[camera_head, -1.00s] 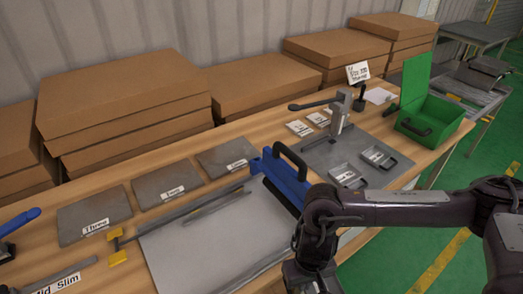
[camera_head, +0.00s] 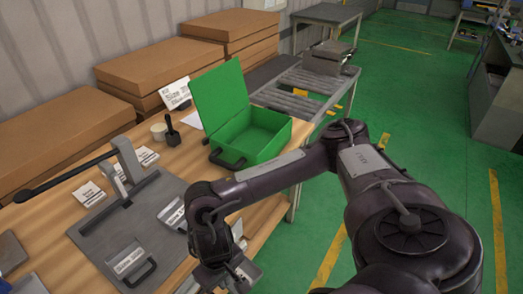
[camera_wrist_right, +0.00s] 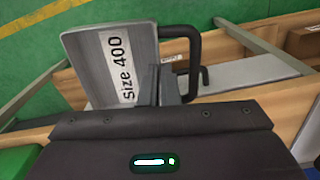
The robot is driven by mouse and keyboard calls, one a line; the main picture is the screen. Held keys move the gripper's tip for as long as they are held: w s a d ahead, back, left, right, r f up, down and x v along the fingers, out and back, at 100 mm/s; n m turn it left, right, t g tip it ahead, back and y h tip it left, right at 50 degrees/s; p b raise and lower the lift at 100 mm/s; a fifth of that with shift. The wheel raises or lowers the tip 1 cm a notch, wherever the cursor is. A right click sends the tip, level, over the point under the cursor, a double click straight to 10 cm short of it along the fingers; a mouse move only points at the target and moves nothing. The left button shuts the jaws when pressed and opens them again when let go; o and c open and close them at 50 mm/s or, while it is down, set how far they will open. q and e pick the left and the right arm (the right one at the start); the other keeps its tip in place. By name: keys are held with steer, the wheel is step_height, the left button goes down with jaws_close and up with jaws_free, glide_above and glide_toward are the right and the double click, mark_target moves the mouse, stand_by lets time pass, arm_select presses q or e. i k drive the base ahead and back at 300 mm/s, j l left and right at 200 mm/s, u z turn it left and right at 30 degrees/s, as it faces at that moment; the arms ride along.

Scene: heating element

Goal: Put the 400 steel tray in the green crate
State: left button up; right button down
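The steel tray (camera_wrist_right: 112,68) labelled "Size 400" shows upright in the right wrist view, with a black handle (camera_wrist_right: 196,50) on its right side. My right gripper (camera_wrist_right: 165,88) appears shut on the handle side of this tray; the exact contact is partly hidden. In the head view my right gripper (camera_head: 222,278) is low in the picture, by the front table edge, and the arm hides most of the tray. The green crate (camera_head: 268,150) stands at the table's far right end, lid (camera_head: 220,92) raised, apparently empty. My left gripper is out of view.
Two other handled steel trays, one nearer (camera_head: 128,262) and one farther (camera_head: 172,214), lie on a grey plate with a lever tool (camera_head: 130,160). Green floor (camera_head: 400,90) lies right of the table.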

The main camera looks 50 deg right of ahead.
mark_target(253, 149)
steer(key=l+u, duration=0.25)
steer(key=l, duration=2.55)
